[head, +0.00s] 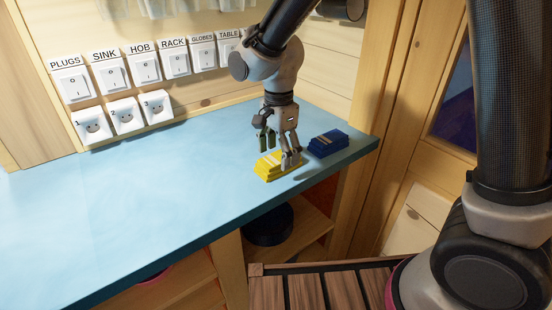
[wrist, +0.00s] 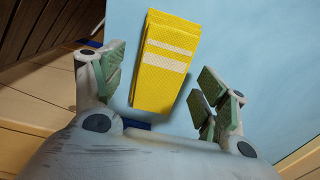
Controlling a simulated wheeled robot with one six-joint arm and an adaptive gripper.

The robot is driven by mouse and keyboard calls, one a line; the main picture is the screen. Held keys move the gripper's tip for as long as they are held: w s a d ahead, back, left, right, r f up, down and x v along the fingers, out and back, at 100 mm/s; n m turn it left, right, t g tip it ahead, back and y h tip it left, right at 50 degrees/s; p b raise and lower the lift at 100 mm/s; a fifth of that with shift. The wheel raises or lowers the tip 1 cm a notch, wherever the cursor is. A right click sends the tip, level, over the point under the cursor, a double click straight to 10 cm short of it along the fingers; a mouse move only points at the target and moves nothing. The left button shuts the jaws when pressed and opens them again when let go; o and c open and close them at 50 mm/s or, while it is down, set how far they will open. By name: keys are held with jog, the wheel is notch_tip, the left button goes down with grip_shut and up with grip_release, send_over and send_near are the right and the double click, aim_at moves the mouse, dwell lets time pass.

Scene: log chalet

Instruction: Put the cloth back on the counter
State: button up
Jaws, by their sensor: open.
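A folded yellow cloth with pale stripes (head: 268,167) lies on the light blue counter (head: 130,200), near its front right part. It also shows in the wrist view (wrist: 164,62), between and beyond my fingers. My gripper (head: 279,150) points down over the cloth. Its fingers are apart, one on each side of the cloth, and nothing is gripped. In the wrist view my gripper (wrist: 158,92) is open, with clear gaps to the cloth. A folded dark blue cloth (head: 327,143) lies on the counter to the right of the yellow one.
Labelled switches (head: 145,68) and numbered sockets (head: 123,116) line the wall behind the counter. Below the counter, an open shelf holds a dark round object (head: 268,224). A slatted wooden surface (head: 320,287) stands in front. The counter's left part is bare.

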aim_at(278, 158)
notch_tip(278, 158, up, 9)
jog(key=s+d+r+n+t, duration=0.15)
jog(key=d+r, duration=0.25)
jog(key=d, duration=0.5)
jog(key=s+d+r+n, duration=0.1)
jog(key=d+r+n, duration=0.2)
jog(key=d, duration=0.6)
jog(key=s+d+n+t, duration=0.3)
jog(key=s+d+n, duration=0.3)
jog(key=s+d, duration=0.8)
jog(key=shift+s+d+r+n, duration=0.15)
jog(key=shift+d+r+n, duration=0.1)
jog(key=shift+r+n, duration=0.1)
